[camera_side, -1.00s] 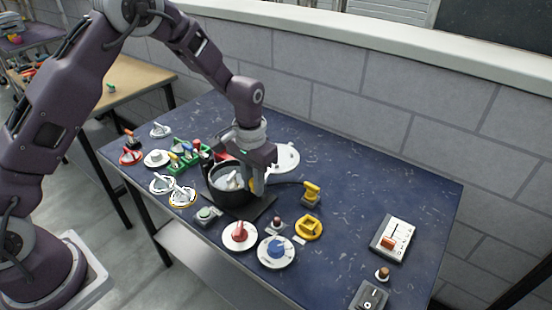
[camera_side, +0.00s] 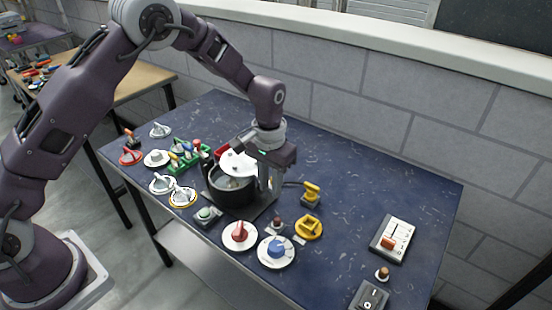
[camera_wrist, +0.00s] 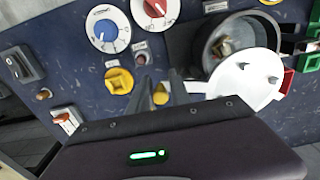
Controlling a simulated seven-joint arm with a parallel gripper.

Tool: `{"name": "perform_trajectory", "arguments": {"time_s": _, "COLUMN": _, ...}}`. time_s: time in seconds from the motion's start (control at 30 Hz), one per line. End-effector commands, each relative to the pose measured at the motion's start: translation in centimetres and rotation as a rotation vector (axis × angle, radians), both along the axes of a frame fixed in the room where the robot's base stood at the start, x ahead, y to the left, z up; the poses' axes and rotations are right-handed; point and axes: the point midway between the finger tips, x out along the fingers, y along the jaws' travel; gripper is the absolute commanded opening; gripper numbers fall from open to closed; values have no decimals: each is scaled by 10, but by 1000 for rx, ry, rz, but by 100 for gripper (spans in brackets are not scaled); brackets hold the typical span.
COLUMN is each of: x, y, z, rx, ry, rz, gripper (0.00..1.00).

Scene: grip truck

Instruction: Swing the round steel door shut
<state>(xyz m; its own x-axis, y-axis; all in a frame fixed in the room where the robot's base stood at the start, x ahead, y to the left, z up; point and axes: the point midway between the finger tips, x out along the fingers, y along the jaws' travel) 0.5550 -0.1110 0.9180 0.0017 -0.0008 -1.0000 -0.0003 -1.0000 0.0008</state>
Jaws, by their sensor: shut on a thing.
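The round steel door (camera_side: 238,162) is a pale disc at the rear of the dark round vessel (camera_side: 232,195), partly over its mouth. The mouth still shows open at the front. In the wrist view the door (camera_wrist: 240,88) overlaps the lower part of the vessel's rim (camera_wrist: 262,24), and two small grey studs stand on its face. My gripper (camera_side: 268,188) is beside the vessel on its right, pointing down. In the wrist view my gripper's fingers (camera_wrist: 163,92) are by a pale bar at the door's edge and shut on it; the exact contact is hard to see.
Red (camera_side: 240,235) and blue (camera_side: 277,250) dials stand in front of the vessel. A yellow toggle (camera_side: 311,193) and yellow knob (camera_side: 309,227) are right of my gripper. A green rack (camera_side: 188,158) stands to the left. The table's right rear is clear.

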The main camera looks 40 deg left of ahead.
Motion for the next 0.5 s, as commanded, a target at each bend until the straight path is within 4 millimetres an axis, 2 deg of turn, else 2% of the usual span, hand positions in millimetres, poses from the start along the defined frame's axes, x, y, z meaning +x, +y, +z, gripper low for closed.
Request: {"name": "perform_trajectory", "arguments": {"time_s": 0.5, "x": 19, "y": -7, "z": 0, "rx": 0, "ry": -1, "rz": 0, "gripper": 0}}
